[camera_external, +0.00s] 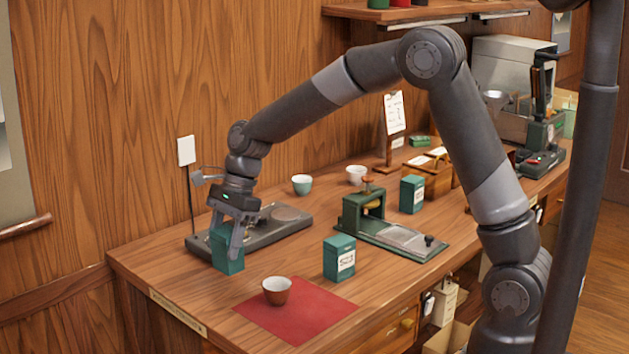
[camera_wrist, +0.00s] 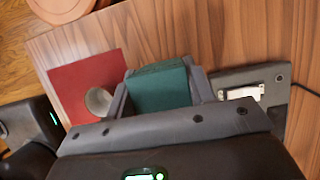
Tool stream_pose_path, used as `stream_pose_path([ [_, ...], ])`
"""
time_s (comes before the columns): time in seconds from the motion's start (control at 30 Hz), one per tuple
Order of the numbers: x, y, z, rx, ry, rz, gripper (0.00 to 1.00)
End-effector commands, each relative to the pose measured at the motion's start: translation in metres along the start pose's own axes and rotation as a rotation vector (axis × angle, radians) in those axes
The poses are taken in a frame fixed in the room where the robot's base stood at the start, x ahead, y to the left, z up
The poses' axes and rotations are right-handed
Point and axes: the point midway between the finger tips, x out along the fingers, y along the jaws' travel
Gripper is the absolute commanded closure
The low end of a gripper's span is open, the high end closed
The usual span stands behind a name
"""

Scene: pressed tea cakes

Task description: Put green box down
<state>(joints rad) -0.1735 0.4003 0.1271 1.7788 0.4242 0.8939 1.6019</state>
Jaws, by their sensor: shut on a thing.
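My gripper (camera_external: 236,232) is at the left part of the counter, pointing down, with its fingers closed on a green box (camera_external: 226,251). In the wrist view the same green box (camera_wrist: 158,88) sits between the two fingers of my gripper (camera_wrist: 160,95). The box is upright or nearly so, low over the wood in front of a dark flat tray device (camera_external: 282,228). I cannot tell whether its bottom touches the counter. A second green box with a white label (camera_external: 339,258) and a third one (camera_external: 412,194) stand on the counter to the right.
A red mat (camera_external: 310,310) with a brown cup (camera_external: 277,291) lies near the front edge. A green press (camera_external: 374,215) stands mid-counter. Two small cups (camera_external: 302,184) stand behind. Bare wood (camera_external: 200,290) lies left of the mat.

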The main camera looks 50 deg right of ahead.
Motion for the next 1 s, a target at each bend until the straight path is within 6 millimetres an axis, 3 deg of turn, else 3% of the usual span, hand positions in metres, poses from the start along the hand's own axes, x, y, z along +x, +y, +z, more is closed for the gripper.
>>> stream_pose_path([
  [0.23, 0.032, 0.001, -0.014, 0.002, 0.001, 0.003, 0.74],
  [0.6, 0.035, 0.0, -0.016, 0.0, 0.0, 0.001, 0.74],
  [0.63, 0.035, 0.0, -0.016, 0.0, 0.0, 0.0, 0.5],
  [0.87, 0.035, 0.0, -0.015, 0.0, 0.0, 0.0, 0.31],
  [1.0, 0.035, 0.0, -0.015, 0.0, 0.0, 0.0, 0.29],
])
